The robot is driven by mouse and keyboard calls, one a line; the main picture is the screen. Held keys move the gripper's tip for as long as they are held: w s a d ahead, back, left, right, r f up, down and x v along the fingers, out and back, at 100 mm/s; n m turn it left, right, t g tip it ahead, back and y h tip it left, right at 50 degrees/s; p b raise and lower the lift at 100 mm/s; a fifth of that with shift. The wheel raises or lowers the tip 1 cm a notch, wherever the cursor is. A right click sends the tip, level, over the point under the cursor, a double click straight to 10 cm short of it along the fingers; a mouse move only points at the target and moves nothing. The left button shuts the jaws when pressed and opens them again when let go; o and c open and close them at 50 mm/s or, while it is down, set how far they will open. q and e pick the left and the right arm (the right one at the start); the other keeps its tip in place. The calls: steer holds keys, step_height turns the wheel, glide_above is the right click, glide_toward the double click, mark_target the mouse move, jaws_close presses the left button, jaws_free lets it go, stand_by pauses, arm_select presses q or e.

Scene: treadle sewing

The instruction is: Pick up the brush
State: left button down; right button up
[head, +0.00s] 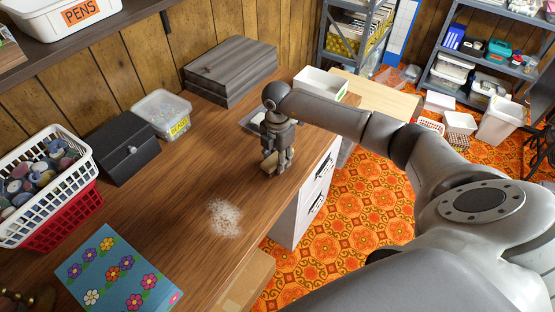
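A small tan wooden piece, which looks like the brush (269,164), is on the brown wooden worktop (165,240) near its right edge. My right gripper (277,160) points down over it, with its fingers at the piece. The fingers and wrist hide part of the brush, and I cannot tell whether they are closed on it. My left gripper is not in view.
A pale patch of dust or lint (225,218) lies in front of the gripper. A grey tray (256,122) sits behind it. A clear tub (161,113), black box (122,148), grey wooden case (230,72), baskets (45,190) and a flowered book (118,272) stand around the worktop. Its middle is clear.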

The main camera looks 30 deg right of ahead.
steer(key=c, duration=0.3)
steer(key=shift+r, duration=0.15)
steer(key=shift+w+r, duration=0.1)
steer(key=shift+r, duration=0.5)
steer(key=s+a+r+b, duration=0.2)
steer(key=s+a+r, duration=0.1)
steer(key=s+r, duration=0.8)
steer(key=s, duration=0.2)
steer(key=shift+s+a+r, duration=0.2)
steer(key=shift+s+r, duration=0.1)
steer(key=shift+s, duration=0.1)
